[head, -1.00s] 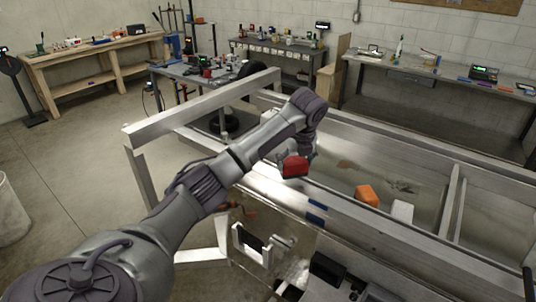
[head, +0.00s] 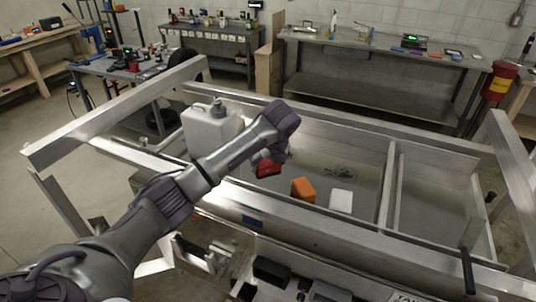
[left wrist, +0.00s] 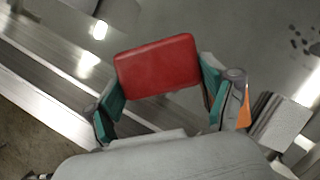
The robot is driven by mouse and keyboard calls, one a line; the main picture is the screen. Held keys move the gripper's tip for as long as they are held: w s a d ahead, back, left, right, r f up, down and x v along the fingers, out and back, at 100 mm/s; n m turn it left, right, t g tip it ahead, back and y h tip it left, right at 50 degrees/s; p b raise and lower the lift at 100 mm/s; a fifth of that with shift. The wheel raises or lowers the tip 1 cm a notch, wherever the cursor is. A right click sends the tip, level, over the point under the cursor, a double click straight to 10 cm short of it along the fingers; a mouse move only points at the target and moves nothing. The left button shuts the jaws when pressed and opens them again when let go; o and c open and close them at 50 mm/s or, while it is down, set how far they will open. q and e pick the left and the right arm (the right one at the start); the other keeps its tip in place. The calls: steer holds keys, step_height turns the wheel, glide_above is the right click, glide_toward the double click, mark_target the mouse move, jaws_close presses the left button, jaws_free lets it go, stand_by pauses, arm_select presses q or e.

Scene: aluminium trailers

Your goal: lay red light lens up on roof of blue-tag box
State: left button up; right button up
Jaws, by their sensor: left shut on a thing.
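The red light (head: 268,169) is a red block held over the trailer bed near the front rail. My left gripper (head: 266,160) is shut on it. In the left wrist view the red light (left wrist: 158,68) sits between the two teal-padded fingers of the left gripper (left wrist: 162,100), with a broad plain red face towards the camera. I cannot tell which side is its lens. A small blue patch (head: 253,222) shows on the near metal side below the rail; I cannot tell whether it is the box's tag. My right gripper is out of view.
An orange block (head: 303,190) and a white block (head: 341,200) stand on the bed to the right of the light. A white jug (head: 208,132) stands behind my left arm. A metal divider (head: 389,188) crosses the bed. Dark boxes (head: 271,271) lie at the front.

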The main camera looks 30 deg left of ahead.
mark_target(269, 176)
arm_select(q)
steer(key=f, duration=0.3)
steer(key=shift+w+f, duration=0.25)
steer(key=shift+w, duration=0.05)
steer(key=shift+s+f, duration=0.1)
steer(key=shift+f, duration=0.4)
steer(key=shift+s+f, duration=0.1)
steer(key=shift+f, duration=0.45)
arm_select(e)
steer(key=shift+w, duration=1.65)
arm_select(q)
steer(key=shift+f, duration=0.4)
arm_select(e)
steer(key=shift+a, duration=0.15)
arm_select(q)
steer(key=o, duration=1.1)
steer(key=shift+o, duration=0.2)
